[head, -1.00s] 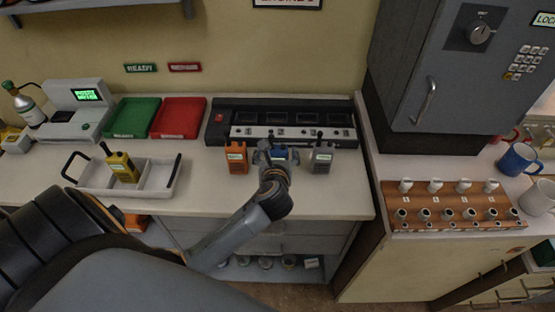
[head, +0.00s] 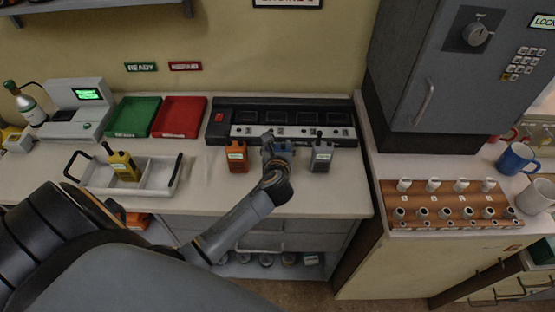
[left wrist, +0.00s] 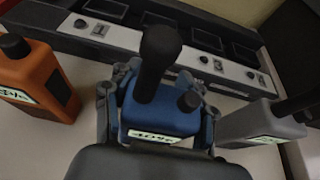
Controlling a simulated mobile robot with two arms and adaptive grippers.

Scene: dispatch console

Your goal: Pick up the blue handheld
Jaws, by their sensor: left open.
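The blue handheld (left wrist: 165,112) stands upright on the counter, its black antenna and knob toward the camera in the left wrist view. In the head view the blue handheld (head: 285,150) is partly hidden by my gripper. My left gripper (head: 276,148) is open, with its fingers on both sides of the blue handheld. In the left wrist view my left gripper (left wrist: 158,108) has one finger at its left and one at its right; I cannot tell whether they touch it. My right gripper is not in view.
An orange handheld (head: 236,157) stands close on the left and a grey handheld (head: 321,157) close on the right. Behind is the black charger rack (head: 222,128). A white tray (head: 158,178) with a yellow handheld (head: 123,166) lies to the left, beside green and red trays.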

